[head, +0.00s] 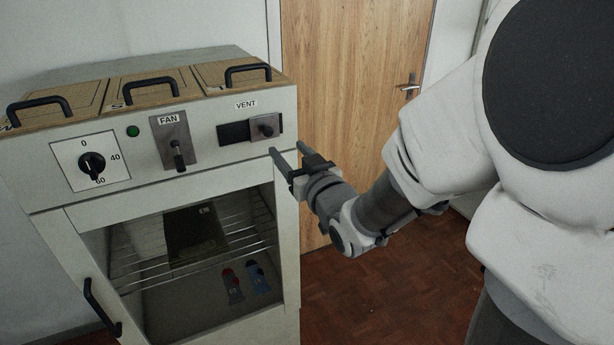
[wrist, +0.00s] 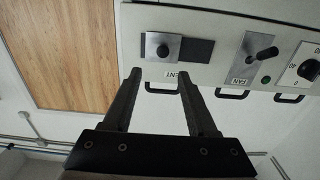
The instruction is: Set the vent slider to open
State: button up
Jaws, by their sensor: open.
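The vent slider (head: 265,126) is a grey plate with a dark knob under the VENT label (head: 246,104) on the front panel. It sits at the right end of its dark slot (head: 234,132). In the wrist view, which is upside down, the slider (wrist: 161,48) shows at the left of the dark slot (wrist: 197,51). My gripper (head: 287,157) is open and empty, in front of the panel's right end, a little below and right of the slider. In the wrist view its two fingers (wrist: 160,80) point toward the panel, apart from the knob.
Left of the slider are the fan lever (head: 178,155), a green lamp (head: 133,131) and a dial (head: 91,163). Lids with black handles (head: 248,75) top the unit. Below is a glass-fronted compartment with a rack (head: 140,262). A wooden door (head: 345,90) stands behind.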

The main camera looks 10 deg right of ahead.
jog(key=b+v, duration=0.7)
jog(key=b, duration=0.2)
jog(key=shift+s, duration=0.3)
jog(key=shift+d, duration=0.1)
jog(key=shift+d, duration=0.1)
